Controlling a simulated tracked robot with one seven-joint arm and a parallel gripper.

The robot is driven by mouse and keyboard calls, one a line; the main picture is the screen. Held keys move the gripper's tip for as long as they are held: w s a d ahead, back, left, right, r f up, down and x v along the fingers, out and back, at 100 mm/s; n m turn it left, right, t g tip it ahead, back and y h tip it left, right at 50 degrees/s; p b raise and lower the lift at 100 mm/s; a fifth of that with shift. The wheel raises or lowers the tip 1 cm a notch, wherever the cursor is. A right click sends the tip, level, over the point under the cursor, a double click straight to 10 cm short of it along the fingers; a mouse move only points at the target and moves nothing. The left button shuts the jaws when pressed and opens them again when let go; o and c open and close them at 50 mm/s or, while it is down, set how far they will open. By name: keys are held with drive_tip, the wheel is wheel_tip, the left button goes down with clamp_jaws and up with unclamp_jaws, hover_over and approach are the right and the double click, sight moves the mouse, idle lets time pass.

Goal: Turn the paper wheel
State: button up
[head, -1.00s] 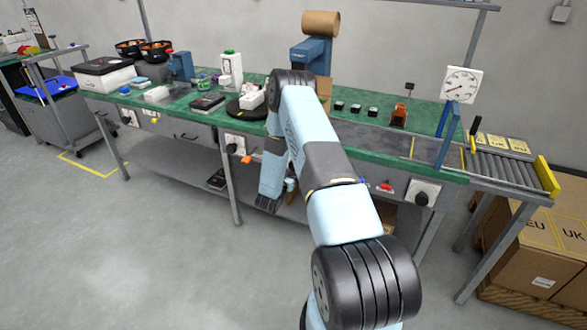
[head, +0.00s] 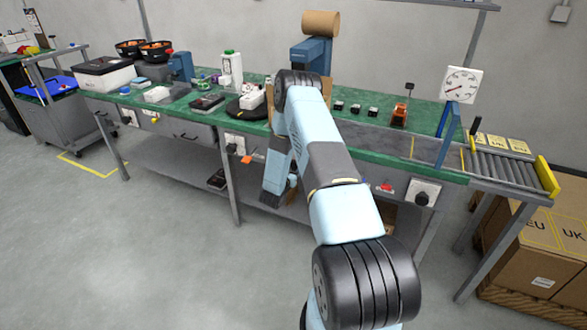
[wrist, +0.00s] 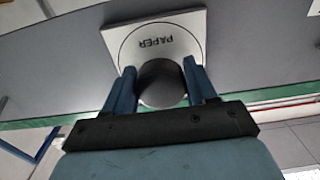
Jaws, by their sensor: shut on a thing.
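The paper wheel shows in the wrist view as a dark round knob (wrist: 162,86) on a white square plate (wrist: 188,30). The plate carries a circle and the word PAPER, which appears upside down. My gripper (wrist: 158,78) has one blue finger on each side of the knob and is shut on it. In the head view my arm hides the wheel and my fingertips; the wrist part hangs in front of the bench.
The green bench (head: 440,173) holds a brown paper roll on a blue stand (head: 311,56), a black turntable (head: 246,112) and several small items. Other front panels carry a black knob (head: 422,198) and a red button (head: 386,187).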

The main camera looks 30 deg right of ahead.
drive_tip(key=c, duration=0.3)
drive_tip(key=shift+m, duration=2.3)
drive_tip(key=o, duration=1)
drive_tip(key=v, duration=1.3)
drive_tip(key=shift+s+a, duration=0.2)
drive_tip(key=shift+a, duration=0.1)
